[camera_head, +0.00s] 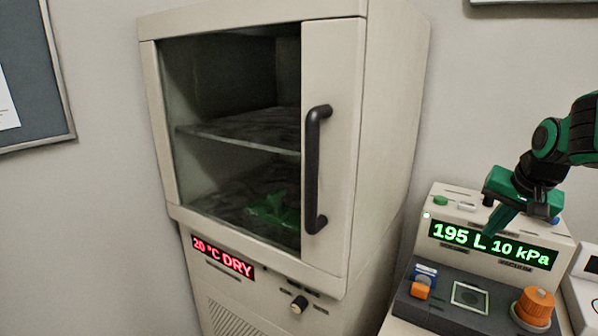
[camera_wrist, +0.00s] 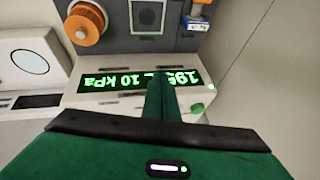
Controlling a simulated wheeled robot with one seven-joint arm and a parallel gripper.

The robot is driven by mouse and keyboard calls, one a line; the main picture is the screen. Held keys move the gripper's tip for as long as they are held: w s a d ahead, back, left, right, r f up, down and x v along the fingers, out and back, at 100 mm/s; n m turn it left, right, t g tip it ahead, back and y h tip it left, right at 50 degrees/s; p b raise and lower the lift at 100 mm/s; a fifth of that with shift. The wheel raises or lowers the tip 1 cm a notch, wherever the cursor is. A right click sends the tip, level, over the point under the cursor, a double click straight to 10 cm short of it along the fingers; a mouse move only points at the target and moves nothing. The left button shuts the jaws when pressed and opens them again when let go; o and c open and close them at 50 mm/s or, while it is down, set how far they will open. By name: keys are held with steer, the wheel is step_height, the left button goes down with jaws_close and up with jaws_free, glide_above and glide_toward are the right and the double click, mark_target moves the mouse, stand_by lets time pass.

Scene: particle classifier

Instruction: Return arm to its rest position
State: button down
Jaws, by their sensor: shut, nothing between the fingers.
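My gripper (camera_head: 503,217) is green with dark joints and hangs at the right in the head view, in front of the instrument (camera_head: 445,263) with the green display. In the wrist view the gripper's green fingers (camera_wrist: 161,95) are shut together with nothing between them and overlap the display. My arm comes in from the right edge of the head view. The instrument's display (camera_head: 492,245) reads "195 L 10 kPa". I cannot tell whether the fingertips touch the instrument.
A tall cabinet (camera_head: 385,120) with a glass door and black handle (camera_head: 313,170) stands left of the gripper. Its display (camera_head: 222,256) reads "20 °C DRY". An orange knob (camera_head: 535,306) sits on the instrument's base. A white device (camera_head: 585,290) stands at the right edge.

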steer(key=s+a+f+g, duration=0.1)
steer(key=s+f, duration=0.3)
steer(key=s, duration=0.9)
steer(key=s+a+f+n+g+y, duration=0.1)
steer(key=s+f+g, duration=0.3)
steer(key=s, duration=1)
steer(key=shift+a+f+g, duration=0.3)
steer(key=shift+a+f, duration=0.25)
steer(key=shift+a, duration=0.1)
steer(key=shift+w+f, duration=0.25)
steer(key=shift+w, duration=0.4)
